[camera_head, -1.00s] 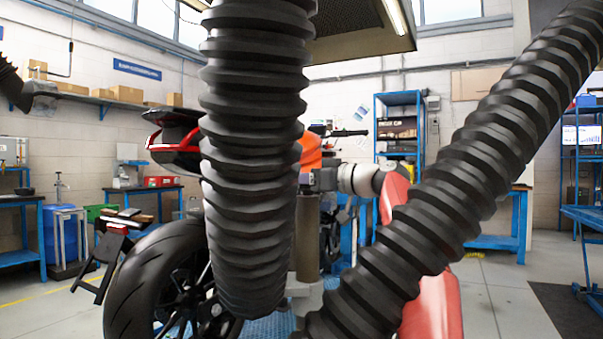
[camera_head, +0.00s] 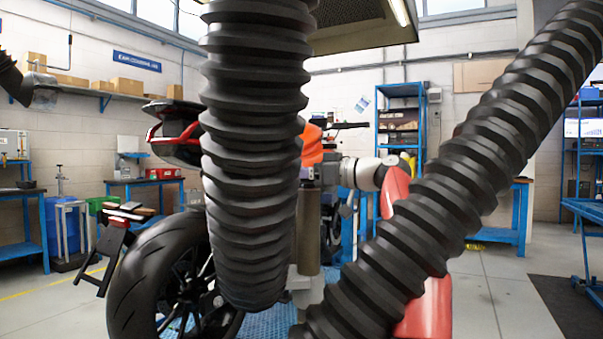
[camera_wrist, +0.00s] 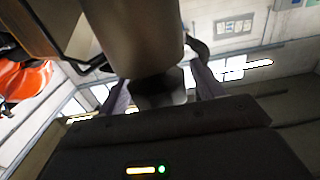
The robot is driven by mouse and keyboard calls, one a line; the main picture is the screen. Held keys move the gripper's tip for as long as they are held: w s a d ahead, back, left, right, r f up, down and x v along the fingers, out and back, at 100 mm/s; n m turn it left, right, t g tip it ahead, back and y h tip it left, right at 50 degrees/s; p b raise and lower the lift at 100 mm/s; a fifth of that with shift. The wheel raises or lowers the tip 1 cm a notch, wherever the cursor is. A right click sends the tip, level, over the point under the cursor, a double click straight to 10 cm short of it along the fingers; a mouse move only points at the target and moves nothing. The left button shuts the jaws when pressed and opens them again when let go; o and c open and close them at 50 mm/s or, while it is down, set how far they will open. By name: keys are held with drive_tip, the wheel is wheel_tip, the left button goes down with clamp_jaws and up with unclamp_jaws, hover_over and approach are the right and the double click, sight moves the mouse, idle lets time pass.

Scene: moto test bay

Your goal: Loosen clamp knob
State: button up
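A grey-brown upright cylinder (camera_head: 308,232) stands behind the hanging hose in the head view. My gripper (camera_head: 309,180) is at the cylinder's top end, small and partly covered by the hose. In the wrist view the two fingers of my gripper (camera_wrist: 162,92) are spread apart, with a dark block (camera_wrist: 160,88) between them. The same cylinder (camera_wrist: 137,35) fills the upper middle there, very close. A black curved part (camera_wrist: 197,47) shows beside it. I cannot make out the clamp knob for sure, nor whether the fingers touch the dark block.
Two thick black ribbed hoses, one central (camera_head: 252,150) and one slanting at right (camera_head: 465,165), block much of the head view. A motorcycle with a black rear wheel (camera_head: 150,285) stands at left. Blue workbenches (camera_head: 522,215) line the walls.

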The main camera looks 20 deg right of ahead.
drive_tip(key=b+v, duration=0.1)
drive_tip(key=v, duration=0.6)
drive_tip(key=shift+s+d+b, duration=0.25)
drive_tip(key=shift+s+b, duration=0.05)
drive_tip(key=shift+s, duration=0.05)
drive_tip(key=shift+s, duration=0.1)
